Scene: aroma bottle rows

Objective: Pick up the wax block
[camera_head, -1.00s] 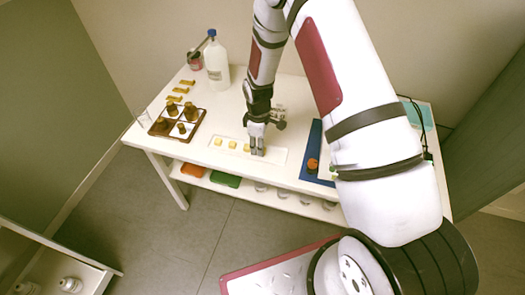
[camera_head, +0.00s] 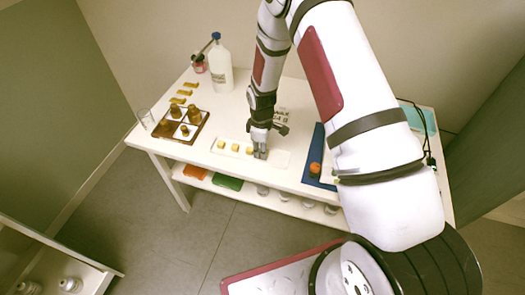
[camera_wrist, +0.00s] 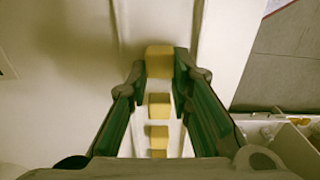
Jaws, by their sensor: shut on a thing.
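My gripper (camera_wrist: 160,66) is shut on a yellow wax block (camera_wrist: 160,62), with one fingertip on each side of it. In the head view my gripper (camera_head: 260,154) points down at the white tray (camera_head: 278,158); the held block is hidden there or too small to make out. More wax blocks stand in a row beside it on the tray, the nearest one (camera_head: 249,150) just left of my fingers. This row also shows between my fingers in the wrist view (camera_wrist: 159,105). I cannot tell whether the held block is clear of the tray.
A blue mat (camera_head: 314,155) with an orange-capped item (camera_head: 315,168) lies to the right. A lower shelf holds bins.

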